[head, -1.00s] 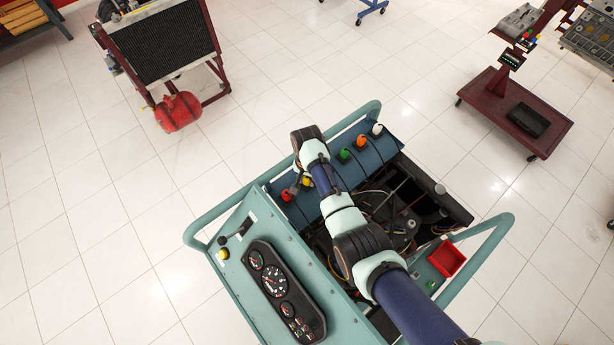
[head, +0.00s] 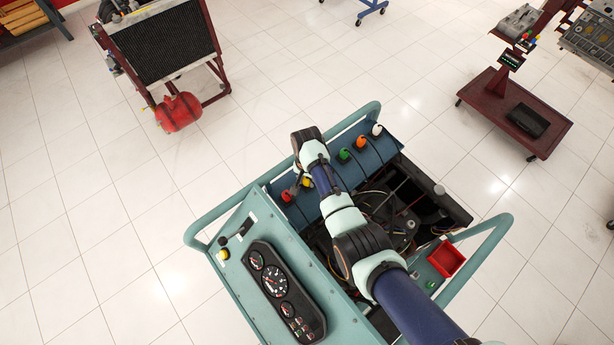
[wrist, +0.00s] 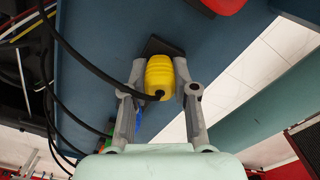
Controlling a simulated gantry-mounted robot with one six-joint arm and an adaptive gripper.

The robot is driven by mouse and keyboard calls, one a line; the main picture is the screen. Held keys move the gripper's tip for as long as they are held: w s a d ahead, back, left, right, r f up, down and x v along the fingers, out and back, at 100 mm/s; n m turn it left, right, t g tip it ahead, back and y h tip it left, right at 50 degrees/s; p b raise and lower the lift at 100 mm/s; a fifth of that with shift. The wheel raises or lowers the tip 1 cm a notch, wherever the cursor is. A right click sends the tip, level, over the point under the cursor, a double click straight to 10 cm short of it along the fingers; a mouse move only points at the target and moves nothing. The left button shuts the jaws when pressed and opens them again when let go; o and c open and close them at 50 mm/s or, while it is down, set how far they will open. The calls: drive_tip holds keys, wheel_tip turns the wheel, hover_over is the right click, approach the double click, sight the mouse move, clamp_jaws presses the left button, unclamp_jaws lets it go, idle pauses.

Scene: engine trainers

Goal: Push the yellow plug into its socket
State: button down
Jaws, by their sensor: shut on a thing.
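The yellow plug (wrist: 159,75) shows in the wrist view between the two grey fingers of my gripper (wrist: 160,92), which is shut on it. A black cable leaves the plug's near end. The plug's far end is at a dark block (wrist: 163,46) on the blue panel; I cannot tell how deep it sits in the socket there. In the head view the yellow plug (head: 306,182) is a small spot beside my wrist, mostly hidden by the arm. My gripper (head: 297,186) is there at the panel's left part.
On the blue panel are a red plug (head: 287,196), a green plug (head: 345,154), an orange plug (head: 362,142) and a white plug (head: 377,130). A teal frame rail (head: 345,125) runs behind them. Black cables (wrist: 88,72) cross left of my gripper.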

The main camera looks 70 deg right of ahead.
drive_tip(key=shift+f, duration=0.3)
idle(0.4)
drive_tip(key=c, duration=0.8)
unclamp_jaws()
drive_tip(key=shift+r, duration=0.15)
wheel_tip(320, 180, up, 7)
drive_tip(key=p, duration=0.6)
drive_tip(key=shift+p, duration=0.3)
drive_tip(key=shift+w, duration=0.1)
